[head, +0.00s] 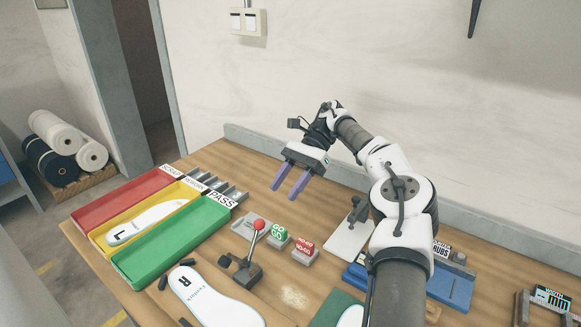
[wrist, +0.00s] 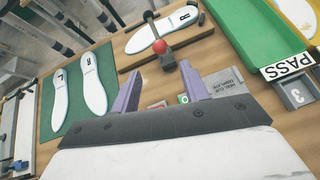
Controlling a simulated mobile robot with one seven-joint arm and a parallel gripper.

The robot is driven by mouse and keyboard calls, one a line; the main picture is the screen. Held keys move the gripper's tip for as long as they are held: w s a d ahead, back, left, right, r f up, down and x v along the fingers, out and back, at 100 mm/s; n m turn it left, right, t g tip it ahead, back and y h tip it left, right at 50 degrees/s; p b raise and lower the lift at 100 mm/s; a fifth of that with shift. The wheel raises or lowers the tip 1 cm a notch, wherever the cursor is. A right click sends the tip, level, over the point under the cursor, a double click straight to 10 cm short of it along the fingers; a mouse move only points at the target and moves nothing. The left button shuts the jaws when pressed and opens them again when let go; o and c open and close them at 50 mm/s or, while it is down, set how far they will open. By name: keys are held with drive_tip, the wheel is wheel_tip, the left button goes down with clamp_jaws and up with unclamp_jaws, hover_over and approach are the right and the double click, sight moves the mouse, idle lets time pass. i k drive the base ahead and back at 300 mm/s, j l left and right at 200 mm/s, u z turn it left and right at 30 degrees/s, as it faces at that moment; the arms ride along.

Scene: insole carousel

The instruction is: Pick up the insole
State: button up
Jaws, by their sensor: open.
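A white insole marked R (head: 212,300) lies at the front of the table, beside a toggle clamp with a red ball knob (head: 259,224); it also shows in the wrist view (wrist: 163,31). Another white insole, marked L (head: 148,221), lies in the yellow tray (head: 103,236). Two more white insoles (wrist: 56,89) (wrist: 94,82) lie side by side on a green mat (wrist: 75,104) in the wrist view. In the head view, my arm mostly hides that mat. My gripper (head: 283,193) is open and empty, its purple fingers above the table behind the clamp, apart from every insole.
A red tray (head: 128,197) and a green tray (head: 172,240) flank the yellow one; a PASS label (head: 222,199) stands behind the green tray. A blue fixture (head: 452,287) is at right. The wall bounds the back.

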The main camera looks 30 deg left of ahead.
sight(209, 307)
drive_tip(key=k, duration=1)
